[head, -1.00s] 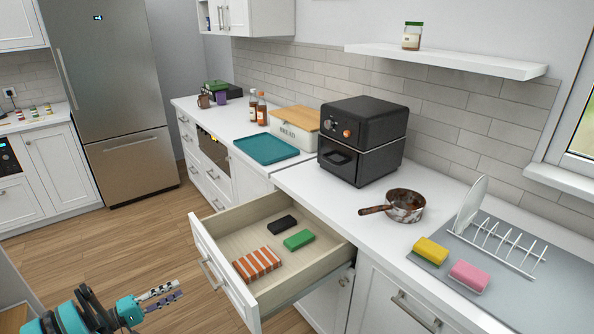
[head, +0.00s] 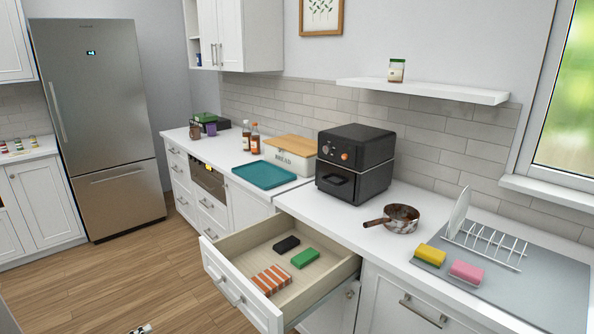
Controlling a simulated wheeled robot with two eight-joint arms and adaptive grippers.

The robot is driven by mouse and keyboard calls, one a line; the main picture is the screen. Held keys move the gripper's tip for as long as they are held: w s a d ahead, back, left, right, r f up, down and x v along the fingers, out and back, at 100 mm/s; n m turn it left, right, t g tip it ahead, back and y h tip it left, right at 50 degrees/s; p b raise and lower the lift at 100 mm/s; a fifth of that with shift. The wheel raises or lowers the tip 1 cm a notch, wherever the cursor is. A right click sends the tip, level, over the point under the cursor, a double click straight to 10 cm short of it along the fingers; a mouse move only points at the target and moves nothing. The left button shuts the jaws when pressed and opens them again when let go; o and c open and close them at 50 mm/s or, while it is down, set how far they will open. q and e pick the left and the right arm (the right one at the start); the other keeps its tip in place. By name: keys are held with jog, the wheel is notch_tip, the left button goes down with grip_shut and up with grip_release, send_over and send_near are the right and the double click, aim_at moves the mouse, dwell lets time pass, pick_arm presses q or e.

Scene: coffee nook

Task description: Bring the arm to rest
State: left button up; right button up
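Only a small dark-and-white fingertip of my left gripper (head: 141,329) shows at the bottom edge of the head view, over the wooden floor. The rest of that gripper and its arm are out of frame, so I cannot see whether it is open or shut. It is well apart from the open drawer (head: 232,262) to its right. My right gripper is not in view.
The drawer sticks out, holding a striped block (head: 271,280), a green block (head: 305,258) and a black block (head: 286,244). The counter above holds a black air fryer (head: 355,165), a pan (head: 400,219), sponges and a dish rack (head: 488,242). Floor left of the drawer is clear.

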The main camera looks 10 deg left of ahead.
pick_arm(q)
jog(key=w+d+r+g+y, duration=0.1)
jog(key=w+d+r+g, duration=0.2)
jog(key=w+d+r, duration=0.55)
jog(key=s+d+r+m+g+y, duration=0.1)
jog(key=d+r+g+y, duration=0.1)
jog(key=d, duration=0.6)
jog(key=s+d+r+m+g+y, duration=0.1)
jog(key=s+d+m+g, duration=0.1)
jog(key=d, duration=0.5)
jog(key=s+d+m+y, duration=0.3)
jog(key=s+d, duration=0.3)
jog(key=s, duration=0.3)
jog(key=s+d+r+m+y, duration=0.1)
jog(key=s+d+m+y, duration=0.3)
jog(key=s+d, duration=0.3)
jog(key=s, duration=0.3)
jog(key=shift+s+r, duration=0.15)
